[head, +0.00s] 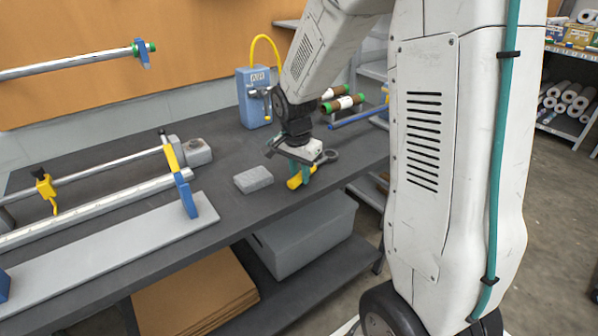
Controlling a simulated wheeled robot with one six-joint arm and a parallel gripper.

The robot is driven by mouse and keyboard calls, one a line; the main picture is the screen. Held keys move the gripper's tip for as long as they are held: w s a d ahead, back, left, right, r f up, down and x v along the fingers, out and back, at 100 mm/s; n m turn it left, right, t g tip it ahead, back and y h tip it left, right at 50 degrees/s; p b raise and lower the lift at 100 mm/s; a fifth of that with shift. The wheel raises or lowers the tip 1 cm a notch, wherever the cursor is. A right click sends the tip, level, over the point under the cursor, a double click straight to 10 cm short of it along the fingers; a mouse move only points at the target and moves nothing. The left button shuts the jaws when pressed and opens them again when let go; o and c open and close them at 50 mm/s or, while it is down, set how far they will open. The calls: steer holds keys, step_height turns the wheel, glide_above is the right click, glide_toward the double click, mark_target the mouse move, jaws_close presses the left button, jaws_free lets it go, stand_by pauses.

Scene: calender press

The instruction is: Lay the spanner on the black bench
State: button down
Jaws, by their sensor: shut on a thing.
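The spanner (327,157) has a dark grey ring-shaped head and what looks like a yellow handle. My gripper (300,174), with teal fingers, is shut on the spanner's yellow part near the front edge of the black bench (228,168). The fingers hide part of the handle. The spanner is at or just above the bench top; I cannot tell whether it touches.
A grey block (253,180) lies just left of my gripper. A blue AIR box (253,97) with a yellow hose stands behind. Rollers (343,104) lie at the back right. Rails and a blue-ended plate (110,245) fill the left. A grey bin (305,235) sits below.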

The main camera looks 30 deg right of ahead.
steer(key=shift+f, duration=0.45)
steer(key=c, duration=1.1)
jaws_free()
steer(key=shift+c, duration=0.2)
steer(key=shift+r, duration=0.15)
steer(key=r, duration=0.7)
steer(key=shift+s+a+r, duration=0.15)
steer(key=shift+a+r, duration=0.1)
steer(key=shift+a, duration=0.15)
steer(key=shift+s+n, duration=0.15)
steer(key=shift+n, duration=0.35)
steer(key=s+a+r+n, duration=0.3)
steer(key=s+n, duration=0.1)
steer(key=s, duration=0.4)
steer(key=s+a+r+n, duration=0.3)
steer(key=s+n, duration=0.1)
steer(key=s, duration=0.4)
steer(key=s+a+r+n+t+y, duration=0.1)
steer(key=s+a+n, duration=0.3)
steer(key=s, duration=0.4)
steer(key=shift+s+r+n, duration=0.25)
steer(key=shift+r+n, duration=0.35)
steer(key=shift+r, duration=0.3)
